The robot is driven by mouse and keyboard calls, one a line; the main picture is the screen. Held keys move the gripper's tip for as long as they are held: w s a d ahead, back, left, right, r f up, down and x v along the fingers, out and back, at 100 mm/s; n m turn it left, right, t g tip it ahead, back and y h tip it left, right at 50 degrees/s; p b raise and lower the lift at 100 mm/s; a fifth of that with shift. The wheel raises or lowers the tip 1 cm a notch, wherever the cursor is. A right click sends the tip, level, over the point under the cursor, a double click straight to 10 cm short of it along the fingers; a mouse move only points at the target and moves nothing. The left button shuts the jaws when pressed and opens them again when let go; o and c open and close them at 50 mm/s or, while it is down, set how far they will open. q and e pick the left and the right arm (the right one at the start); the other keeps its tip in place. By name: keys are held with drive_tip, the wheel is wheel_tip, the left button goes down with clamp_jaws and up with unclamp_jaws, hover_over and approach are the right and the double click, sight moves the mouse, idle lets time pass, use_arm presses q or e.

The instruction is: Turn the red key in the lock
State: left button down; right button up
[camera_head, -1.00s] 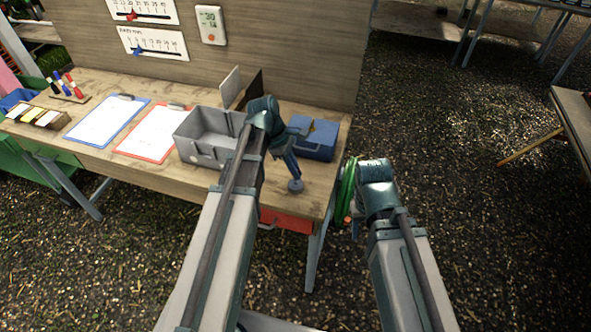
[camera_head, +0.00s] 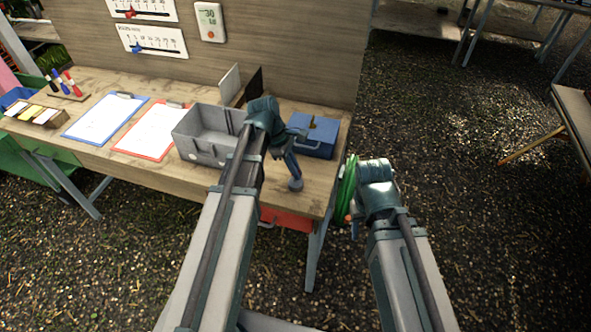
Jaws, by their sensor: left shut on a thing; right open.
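My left gripper (camera_head: 292,167) is over the right front part of the wooden bench, pointing down. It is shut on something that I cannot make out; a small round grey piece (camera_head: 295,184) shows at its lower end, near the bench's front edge. A blue box (camera_head: 313,136) with a small brass-coloured piece on top sits just behind and right of it. A red drawer front (camera_head: 287,219) shows under the bench edge, partly hidden by my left arm. I cannot pick out the red key or its lock. My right gripper (camera_head: 352,200) is off the bench's right end, open, its fingers mostly hidden.
A grey open bin (camera_head: 183,140) stands left of my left wrist. Red (camera_head: 120,150) and blue (camera_head: 72,134) clipboards lie further left. Green loops (camera_head: 347,183) are beside my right wrist, with a small orange piece (camera_head: 348,218) below.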

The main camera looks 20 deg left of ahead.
use_arm(q)
drive_tip(key=shift+f, duration=0.35)
drive_tip(key=shift+f, duration=0.1)
drive_tip(key=shift+f+b, duration=0.5)
drive_tip(key=shift+b, duration=0.25)
drive_tip(key=shift+w+m+g, duration=0.2)
drive_tip(key=shift+m+g, duration=0.1)
drive_tip(key=shift+m, duration=0.4)
drive_tip(key=m+g, duration=0.1)
drive_tip(key=m, duration=0.2)
drive_tip(key=shift+s+m+g+y, duration=0.2)
drive_tip(key=shift+m+g+y, duration=0.3)
drive_tip(key=shift+m, duration=0.8)
